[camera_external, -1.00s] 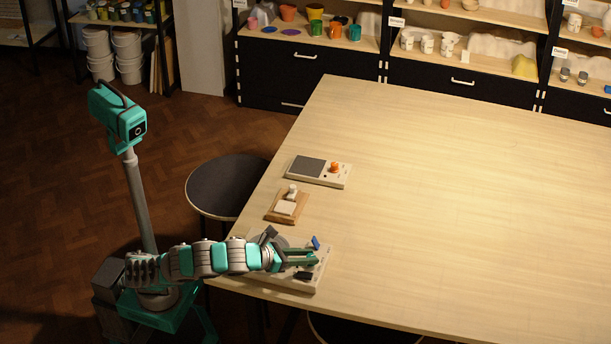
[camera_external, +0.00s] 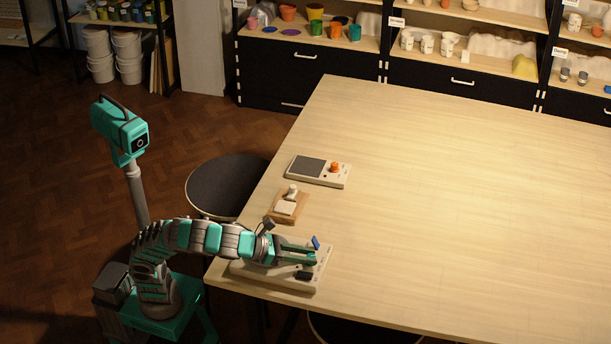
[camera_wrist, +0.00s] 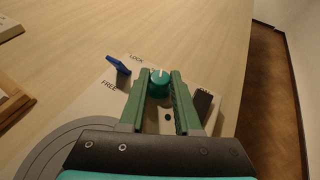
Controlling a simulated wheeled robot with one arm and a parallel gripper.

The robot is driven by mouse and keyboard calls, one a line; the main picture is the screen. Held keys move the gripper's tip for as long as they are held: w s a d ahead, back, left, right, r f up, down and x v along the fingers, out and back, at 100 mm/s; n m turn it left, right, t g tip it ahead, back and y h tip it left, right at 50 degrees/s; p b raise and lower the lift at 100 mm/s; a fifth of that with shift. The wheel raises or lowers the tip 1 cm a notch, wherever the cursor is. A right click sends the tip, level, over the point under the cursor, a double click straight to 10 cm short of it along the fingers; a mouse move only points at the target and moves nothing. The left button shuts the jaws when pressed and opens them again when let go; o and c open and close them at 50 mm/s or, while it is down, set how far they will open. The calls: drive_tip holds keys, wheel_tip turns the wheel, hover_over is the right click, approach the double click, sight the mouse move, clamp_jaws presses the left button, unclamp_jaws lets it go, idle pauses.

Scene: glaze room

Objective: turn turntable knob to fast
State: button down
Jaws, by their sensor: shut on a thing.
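The turntable (camera_external: 240,272) is a pale base at the near left corner of the table, partly under my gripper. Its teal knob (camera_wrist: 159,86) has a white pointer line, which points roughly away from my wrist in the wrist view. My gripper (camera_wrist: 160,84) is shut on the knob, one green finger on each side; it also shows over the base in the external view (camera_external: 313,255). A blue lever (camera_wrist: 118,64) stands left of the knob between the labels LOCK and FREE. A black switch (camera_wrist: 202,104) is at the right. The knob's speed labels are not readable.
A wooden board with a white block (camera_external: 285,208) lies behind the turntable. Farther back is a panel with a grey pad (camera_external: 307,167) and an orange knob (camera_external: 334,168). A round stool (camera_external: 225,183) stands beside the table. The table's right side (camera_external: 470,210) is clear.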

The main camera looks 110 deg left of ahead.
drive_tip(key=shift+a+m+t+h+b, duration=0.15)
drive_tip(key=shift+m+t+h+b, duration=0.2)
drive_tip(key=shift+m+h, duration=0.4)
drive_tip(key=shift+s+r+m+h, duration=0.1)
drive_tip(key=shift+m+h, duration=0.25)
drive_tip(key=shift+h, duration=0.1)
drive_tip(key=shift+a+r+m+t+h+p, duration=0.15)
drive_tip(key=shift+r+m+t+h+p, duration=0.1)
drive_tip(key=shift+m+h+p, duration=0.5)
drive_tip(key=m+h+p, duration=0.3)
drive_tip(key=h+p, duration=0.1)
drive_tip(key=p, duration=0.1)
drive_tip(key=shift+a+r+m+h+p, duration=0.1)
drive_tip(key=shift+a+m+h+p, duration=0.1)
drive_tip(key=shift+m+h+p, duration=0.15)
drive_tip(key=m+h+p, duration=0.1)
drive_tip(key=h+p, duration=0.1)
drive_tip(key=shift+a+m+p, duration=0.1)
drive_tip(key=shift+m+p, duration=0.2)
drive_tip(key=shift+m, duration=0.1)
drive_tip(key=shift+f+m+g+h+p, duration=0.2)
drive_tip(key=shift+m+g+h+p, duration=0.3)
drive_tip(key=shift+h+p, duration=0.1)
drive_tip(key=shift+a+f+m+h, duration=0.1)
drive_tip(key=shift+f+m+h, duration=0.05)
drive_tip(key=shift+m+h, duration=0.15)
